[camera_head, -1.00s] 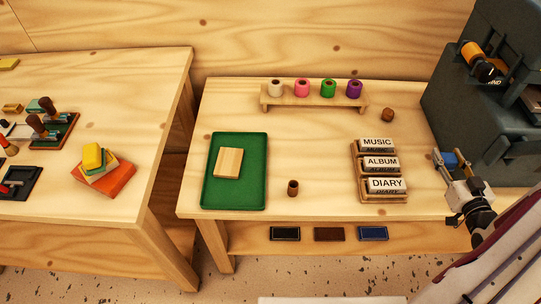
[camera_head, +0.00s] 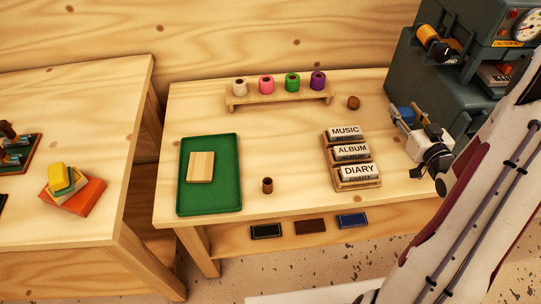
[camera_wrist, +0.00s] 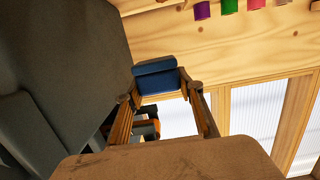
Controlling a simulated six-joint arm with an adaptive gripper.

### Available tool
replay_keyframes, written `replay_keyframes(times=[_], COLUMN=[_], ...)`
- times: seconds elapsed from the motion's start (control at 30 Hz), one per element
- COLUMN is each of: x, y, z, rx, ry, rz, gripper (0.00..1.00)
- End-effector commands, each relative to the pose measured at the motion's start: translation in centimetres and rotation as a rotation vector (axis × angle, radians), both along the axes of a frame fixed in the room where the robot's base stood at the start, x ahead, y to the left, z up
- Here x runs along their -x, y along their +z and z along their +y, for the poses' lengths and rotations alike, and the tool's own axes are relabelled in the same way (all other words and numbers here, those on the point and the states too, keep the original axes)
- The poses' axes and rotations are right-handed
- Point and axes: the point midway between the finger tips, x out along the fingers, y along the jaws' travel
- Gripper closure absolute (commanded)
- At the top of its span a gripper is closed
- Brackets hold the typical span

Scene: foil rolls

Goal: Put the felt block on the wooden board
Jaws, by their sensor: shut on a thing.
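My gripper (camera_head: 402,117) is at the right of the table, beside the dark machine. It is shut on a blue block (camera_head: 407,115), which I take to be the felt block. In the wrist view the block (camera_wrist: 157,80) sits between the fingertips of my gripper (camera_wrist: 160,90). The block is held to the right of the label rack and well away from the board. The pale wooden board (camera_head: 201,167) lies on the green tray (camera_head: 226,195) at the left of the table, with nothing on top of it.
A brown cylinder (camera_head: 267,185) stands right of the tray, another (camera_head: 353,102) behind the rack. A stand (camera_head: 280,98) with coloured rolls is at the back. The dark machine (camera_head: 420,70) stands close by.

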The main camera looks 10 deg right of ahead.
Motion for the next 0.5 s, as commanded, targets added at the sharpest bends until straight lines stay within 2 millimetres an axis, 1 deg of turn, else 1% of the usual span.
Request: replay_keyframes(times=[0.03,0.1,0.27,0.5], x=[-0.8,-1.8,-3.9,-6.7], y=[0.1,0.2,0.4,0.7], z=[0.9,1.8,3.9,7.5], rx=[0.001,0.001,0.000,-0.001], ry=[0.005,0.005,0.004,0.004], rz=[-0.001,-0.001,-0.001,-0.001], gripper=[0.84,0.84,0.84,0.84])
